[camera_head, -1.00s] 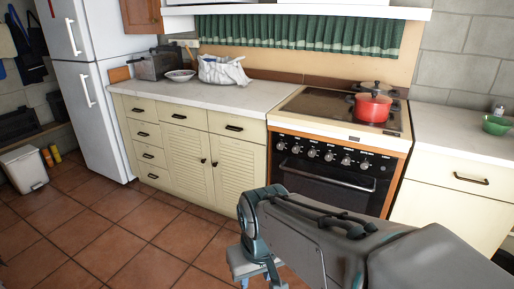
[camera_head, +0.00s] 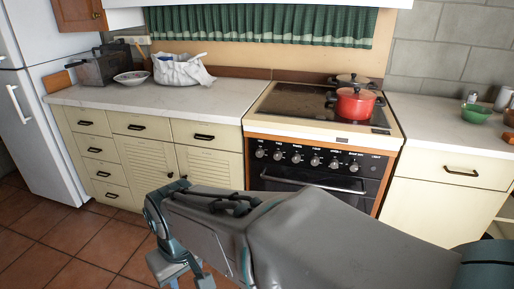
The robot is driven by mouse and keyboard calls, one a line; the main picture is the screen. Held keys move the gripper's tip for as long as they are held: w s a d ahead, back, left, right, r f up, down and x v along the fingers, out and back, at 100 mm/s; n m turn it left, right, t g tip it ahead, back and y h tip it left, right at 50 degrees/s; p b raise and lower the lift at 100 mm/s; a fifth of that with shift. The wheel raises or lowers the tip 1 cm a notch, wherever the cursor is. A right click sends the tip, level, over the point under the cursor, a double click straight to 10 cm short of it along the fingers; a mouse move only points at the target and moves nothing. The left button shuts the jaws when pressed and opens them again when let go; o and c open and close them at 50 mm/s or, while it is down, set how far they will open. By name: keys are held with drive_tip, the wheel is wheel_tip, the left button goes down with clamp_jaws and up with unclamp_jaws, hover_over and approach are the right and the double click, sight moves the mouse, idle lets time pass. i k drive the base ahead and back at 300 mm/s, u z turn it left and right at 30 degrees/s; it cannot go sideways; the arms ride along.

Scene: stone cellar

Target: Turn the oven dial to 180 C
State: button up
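The oven (camera_head: 300,208) stands in the middle of the counter run, with a black control panel and a silver door handle (camera_head: 313,185). A row of several silver dials (camera_head: 315,161) runs across the panel. Their markings are too small to read, so I cannot tell any setting. My arm crosses the lower middle of the view, in front of the oven's lower part. My gripper (camera_head: 168,262) is at the arm's left end, low in the picture, pointing down and apart from the oven. Its fingertips are small and partly cut off, so its opening is unclear.
A red pot (camera_head: 356,104) and another lidded pot (camera_head: 350,80) stand on the hob. The left counter (camera_head: 150,95) holds a white bag (camera_head: 182,70), a bowl (camera_head: 131,77) and a toaster. A green bowl (camera_head: 475,113) is on the right counter. Tiled floor (camera_head: 75,240) is clear at left.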

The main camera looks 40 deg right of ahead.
sight(333, 163)
drive_tip(key=z, duration=0.65)
drive_tip(key=i, duration=0.9)
drive_tip(key=z, duration=0.85)
